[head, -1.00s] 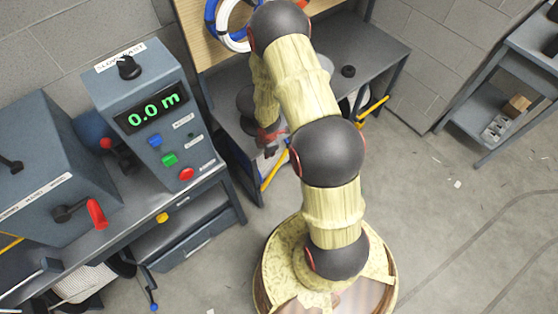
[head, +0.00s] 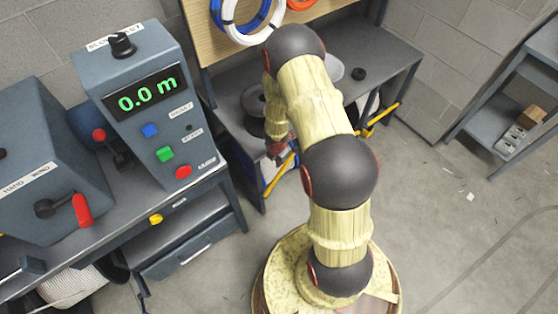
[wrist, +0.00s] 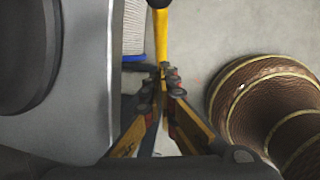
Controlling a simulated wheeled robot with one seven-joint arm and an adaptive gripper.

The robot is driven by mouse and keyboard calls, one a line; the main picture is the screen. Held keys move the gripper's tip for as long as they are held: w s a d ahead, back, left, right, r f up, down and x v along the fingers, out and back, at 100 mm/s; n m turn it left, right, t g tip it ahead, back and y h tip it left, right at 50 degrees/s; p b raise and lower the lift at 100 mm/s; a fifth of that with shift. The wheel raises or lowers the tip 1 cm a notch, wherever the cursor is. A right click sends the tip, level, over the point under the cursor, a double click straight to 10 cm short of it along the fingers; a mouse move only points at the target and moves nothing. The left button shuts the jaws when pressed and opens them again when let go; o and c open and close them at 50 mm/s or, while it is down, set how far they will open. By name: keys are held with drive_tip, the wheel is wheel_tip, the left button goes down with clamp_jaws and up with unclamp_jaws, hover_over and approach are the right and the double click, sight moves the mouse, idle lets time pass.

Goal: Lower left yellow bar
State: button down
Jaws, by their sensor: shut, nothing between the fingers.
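The left yellow bar (head: 279,176) sticks out at the front of the grey bench, sloping in the head view. In the wrist view the yellow bar (wrist: 161,35) runs down from the top to my fingertips. My gripper (wrist: 167,76) is shut and empty, with its tips at the bar's lower visible part. I cannot tell whether they touch it. In the head view my gripper (head: 279,152) is small and partly hidden by my arm, just above the bar. A second yellow bar (head: 384,118) sticks out farther right on the same bench.
A control box with a display reading 0.0 m (head: 145,95) and a box with a red lever (head: 40,160) stand on the left bench. Cable coils (head: 245,18) hang behind. A grey shelf (head: 500,110) stands right. The floor (head: 450,230) between is mostly clear.

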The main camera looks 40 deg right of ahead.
sight(289, 159)
drive_tip(key=d+f, duration=0.1)
drive_tip(key=f, duration=0.1)
drive_tip(key=w+d+f+b, duration=0.1)
drive_tip(key=d, duration=0.1)
drive_tip(key=shift+d+f, duration=0.1)
drive_tip(key=shift+f, duration=0.3)
drive_tip(key=shift+d, duration=0.1)
drive_tip(key=d+f, duration=0.1)
drive_tip(key=d, duration=0.2)
drive_tip(key=shift+w+d+f, duration=0.1)
drive_tip(key=shift+w+f, duration=0.05)
drive_tip(key=shift+f, duration=0.25)
